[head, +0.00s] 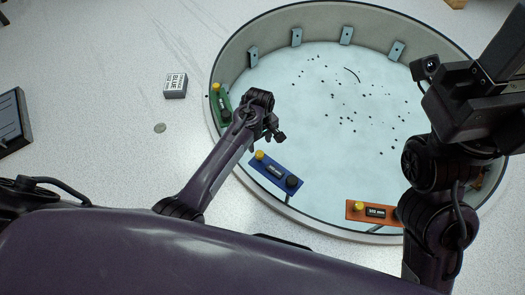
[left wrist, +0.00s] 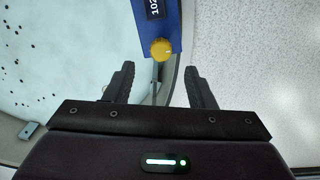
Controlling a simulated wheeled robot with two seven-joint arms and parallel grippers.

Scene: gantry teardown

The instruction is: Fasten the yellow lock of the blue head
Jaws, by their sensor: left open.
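The blue head (head: 275,174) sits on the near left rim of the round tank, with a yellow lock (head: 260,155) at its upper left end and a dark knob at the other end. In the left wrist view, the blue head (left wrist: 157,18) enters from the top and its yellow lock (left wrist: 161,49) faces my gripper. My left gripper (head: 277,130) is just above the lock in the head view. In the left wrist view its fingers (left wrist: 160,88) are apart and empty, with the lock ahead of the gap, not between them. My right arm is at the right; its fingertips cannot be made out.
A green head (head: 222,104) and an orange head (head: 374,213) sit on the same tank rim (head: 233,62). Dark specks lie on the pale tank floor. A grey block labelled BLUE (head: 175,86) and a small round disc (head: 160,128) lie on the open floor left of the tank.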

